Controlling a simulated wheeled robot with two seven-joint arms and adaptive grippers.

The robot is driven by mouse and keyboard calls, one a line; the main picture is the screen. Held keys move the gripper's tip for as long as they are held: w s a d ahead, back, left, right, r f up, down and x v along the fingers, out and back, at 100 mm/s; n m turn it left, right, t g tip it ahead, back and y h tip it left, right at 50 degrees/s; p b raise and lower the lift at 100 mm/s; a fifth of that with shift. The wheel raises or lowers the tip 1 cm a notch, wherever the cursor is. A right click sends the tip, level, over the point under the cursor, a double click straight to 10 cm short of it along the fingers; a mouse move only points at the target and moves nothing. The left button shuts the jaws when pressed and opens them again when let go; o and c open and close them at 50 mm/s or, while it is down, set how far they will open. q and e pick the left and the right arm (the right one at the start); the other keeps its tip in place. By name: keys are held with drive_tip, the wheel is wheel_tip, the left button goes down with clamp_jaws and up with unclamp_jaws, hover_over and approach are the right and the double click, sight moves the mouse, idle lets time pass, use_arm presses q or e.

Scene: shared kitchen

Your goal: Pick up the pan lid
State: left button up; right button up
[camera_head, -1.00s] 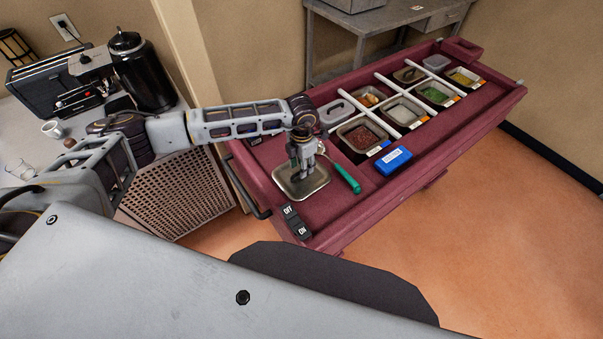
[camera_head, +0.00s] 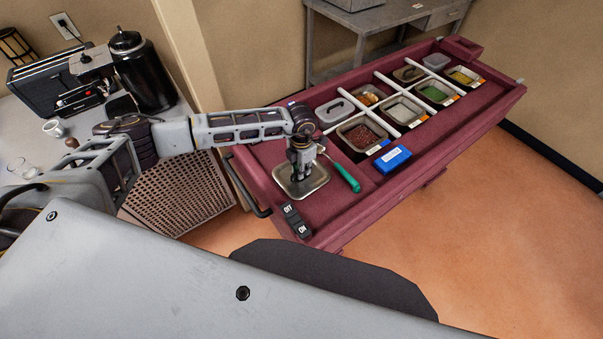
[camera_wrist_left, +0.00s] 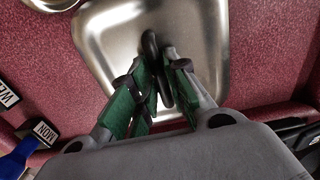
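The pan lid (camera_head: 317,181) is a square, shiny metal plate with rounded corners, lying on the near left end of the maroon cart. In the left wrist view the lid (camera_wrist_left: 205,35) fills the upper middle, with a black handle (camera_wrist_left: 151,45) standing along its centre. My left gripper (camera_head: 300,176) points straight down onto the lid. Its green-padded fingers (camera_wrist_left: 160,75) are closed in around the handle, one on each side, and appear to touch it. The lid appears to rest on the cart surface. My right gripper is not in view.
A green-handled utensil (camera_head: 345,177) lies right beside the lid. A blue box (camera_head: 393,159) and several metal food pans sit farther along the maroon cart (camera_head: 345,218). A black flask (camera_head: 142,72) stands on the left counter.

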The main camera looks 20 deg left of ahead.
use_arm(q)
clamp_jaws()
wheel_tip(320, 180, up, 10)
drive_tip(key=b, duration=0.2)
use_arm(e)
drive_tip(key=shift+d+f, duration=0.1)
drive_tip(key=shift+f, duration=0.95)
use_arm(q)
drive_tip(key=shift+m, duration=0.3)
drive_tip(key=a+m, duration=0.1)
drive_tip(key=m, duration=0.8)
drive_tip(key=w+a+r+m, duration=0.1)
drive_tip(key=m, duration=0.7)
drive_tip(key=a+m, duration=0.1)
drive_tip(key=m, duration=0.8)
drive_tip(key=shift+w+r+m, duration=0.2)
drive_tip(key=shift+w+m, duration=0.1)
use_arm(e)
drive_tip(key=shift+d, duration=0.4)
